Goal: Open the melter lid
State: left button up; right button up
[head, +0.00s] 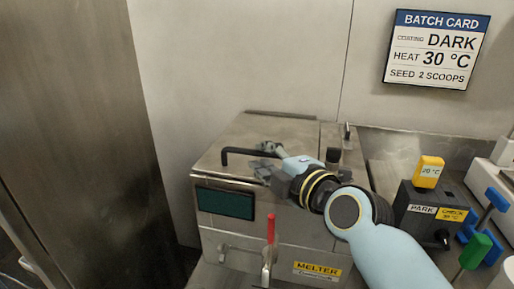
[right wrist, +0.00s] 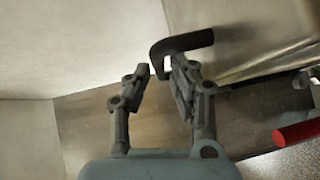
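The melter (head: 283,233) is a steel box with a dark green panel on its front. Its lid (head: 222,141) lies flat and closed on top. A black bar handle (head: 238,151) stands on the lid; it also shows in the right wrist view (right wrist: 186,42). My right gripper (head: 265,161) is over the lid at the right part of the handle. In the right wrist view its fingers (right wrist: 158,70) are apart, with the handle's bent end at the fingertips. I cannot tell whether they touch it. My left gripper is not in view.
A red-handled lever (head: 270,229) is on the melter's front. To the right stand a black box with a yellow block (head: 429,170), and blue and green handled items (head: 475,250). A batch card (head: 436,49) hangs on the wall. A tall steel cabinet (head: 75,120) stands left.

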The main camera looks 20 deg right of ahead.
jog(key=shift+x, duration=0.75)
jog(key=shift+w+a+f, duration=0.1)
jog(key=shift+w, duration=0.55)
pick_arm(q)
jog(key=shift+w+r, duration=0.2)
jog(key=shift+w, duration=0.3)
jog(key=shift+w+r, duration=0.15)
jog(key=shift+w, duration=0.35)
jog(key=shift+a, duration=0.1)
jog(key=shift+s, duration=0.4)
pick_arm(e)
grip_shut()
